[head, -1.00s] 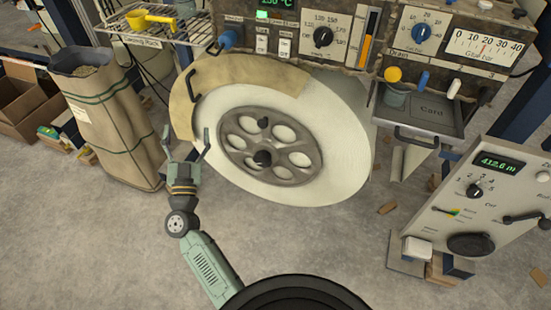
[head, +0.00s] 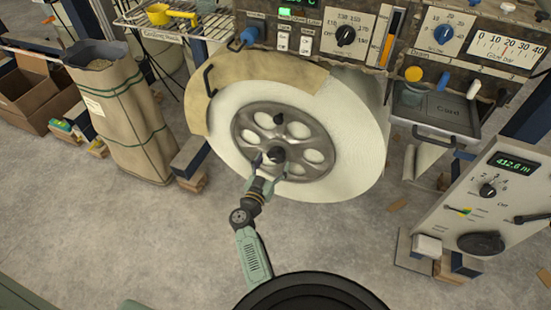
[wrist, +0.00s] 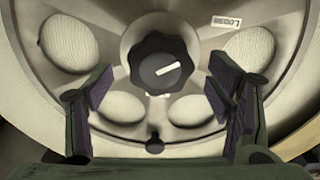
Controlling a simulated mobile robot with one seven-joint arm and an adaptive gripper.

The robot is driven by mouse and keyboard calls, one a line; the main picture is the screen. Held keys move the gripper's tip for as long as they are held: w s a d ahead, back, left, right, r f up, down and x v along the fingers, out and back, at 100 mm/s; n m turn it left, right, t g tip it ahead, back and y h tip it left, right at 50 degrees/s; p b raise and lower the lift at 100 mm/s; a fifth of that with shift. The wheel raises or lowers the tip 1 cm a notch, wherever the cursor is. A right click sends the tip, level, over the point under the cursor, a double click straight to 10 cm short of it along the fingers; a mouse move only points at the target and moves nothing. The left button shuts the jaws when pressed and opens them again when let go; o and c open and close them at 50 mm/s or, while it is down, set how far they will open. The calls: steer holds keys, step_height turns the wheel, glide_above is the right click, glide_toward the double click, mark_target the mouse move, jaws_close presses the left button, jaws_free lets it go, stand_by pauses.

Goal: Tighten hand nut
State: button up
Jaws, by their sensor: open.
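The hand nut (head: 276,154) is a black lobed knob at the centre of the grey metal hub (head: 248,137) on the big white reel (head: 352,140). In the wrist view the hand nut (wrist: 161,62) has a white line mark pointing up and to the right. A label on the hub (wrist: 226,22) shows upside down and reads "LOOSE". My gripper (head: 270,165) is in front of the hub, just below the nut. In the wrist view my open gripper (wrist: 160,92) has its fingers apart on either side, below the nut, and nothing between them.
A tan guard (head: 300,75) covers the reel's upper left edge. A control panel (head: 345,35) with knobs and a drawer (head: 440,115) sit above and right. A console (head: 490,205) stands at right, a sack (head: 118,115) at left. The floor in front is clear.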

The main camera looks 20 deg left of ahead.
steer(key=shift+w, duration=1.4)
steer(key=shift+c, duration=0.3)
steer(key=c, duration=1.1)
